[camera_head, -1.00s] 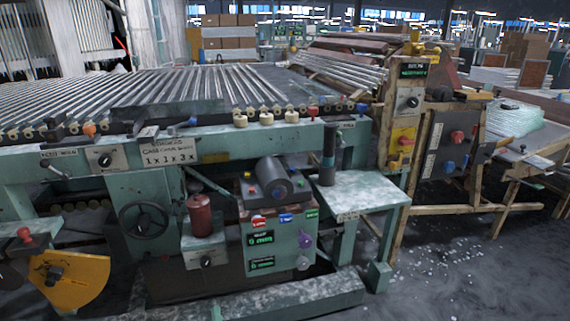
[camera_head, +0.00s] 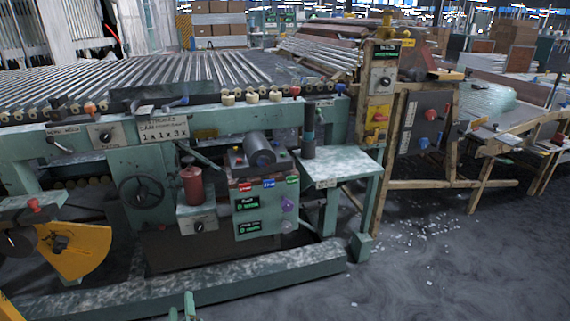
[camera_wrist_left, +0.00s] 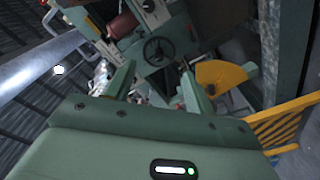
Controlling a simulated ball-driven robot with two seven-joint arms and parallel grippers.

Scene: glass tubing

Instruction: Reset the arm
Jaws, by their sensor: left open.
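My left gripper (camera_head: 185,307) shows only as green fingertips at the bottom edge of the head view. In the left wrist view its two green fingers (camera_wrist_left: 162,92) stand apart, with no object seen held between them. The gripper points toward the green machine (camera_head: 135,258), whose black handwheel (camera_wrist_left: 159,50) and yellow quarter-disc (camera_wrist_left: 221,76) show beyond the fingers. My right gripper is in neither view.
The machine carries glass tubes (camera_head: 200,68) on its top. A red cylinder (camera_head: 193,185), a control box (camera_head: 262,207) and a small side table (camera_head: 340,168) are at its front. Yellow railing (camera_wrist_left: 288,122) lies right in the wrist view. Speckled floor (camera_head: 440,270) is open at right.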

